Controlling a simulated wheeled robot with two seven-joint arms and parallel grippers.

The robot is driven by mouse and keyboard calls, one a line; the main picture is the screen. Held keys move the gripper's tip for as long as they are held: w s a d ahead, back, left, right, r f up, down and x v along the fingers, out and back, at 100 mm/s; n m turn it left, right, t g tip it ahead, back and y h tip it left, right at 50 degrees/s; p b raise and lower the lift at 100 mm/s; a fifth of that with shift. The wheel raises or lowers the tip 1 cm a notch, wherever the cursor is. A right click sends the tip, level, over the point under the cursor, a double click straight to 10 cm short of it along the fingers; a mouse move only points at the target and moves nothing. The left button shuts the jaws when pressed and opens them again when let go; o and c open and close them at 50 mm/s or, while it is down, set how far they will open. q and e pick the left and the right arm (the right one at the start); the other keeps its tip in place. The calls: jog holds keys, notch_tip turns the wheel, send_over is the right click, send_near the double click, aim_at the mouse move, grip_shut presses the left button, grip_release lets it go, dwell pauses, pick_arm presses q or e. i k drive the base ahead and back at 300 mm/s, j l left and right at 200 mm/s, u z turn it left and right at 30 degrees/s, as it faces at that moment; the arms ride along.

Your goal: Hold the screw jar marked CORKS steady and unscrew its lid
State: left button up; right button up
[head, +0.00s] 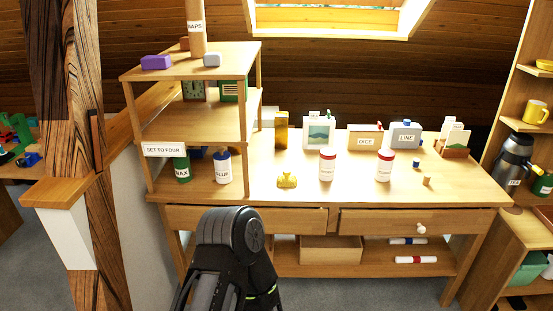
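Two white jars with red lids stand upright on the workbench: a left one (327,167) and a right one (384,168). Each has a label on its front, too small to read surely, so I cannot tell which is marked CORKS. Both lids look seated on their jars. A black arm link of mine rises from the bottom edge, left of the middle, in front of the bench. Neither of my grippers shows, and nothing of mine touches either jar.
The workbench (465,187) also carries a yellow clip-like object (287,180), a glue bottle (223,167), a wax bottle (181,168), a DICE box (364,138) and a LINE container (405,135). A shelf unit (190,128) stands at left. A wooden post is further left.

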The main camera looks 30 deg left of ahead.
aim_at(382, 168)
jog(key=i+l+u, duration=0.45)
jog(key=l+u, duration=0.25)
jog(key=i+l+u, duration=0.2)
jog(key=l, duration=0.25)
jog(key=k, duration=0.1)
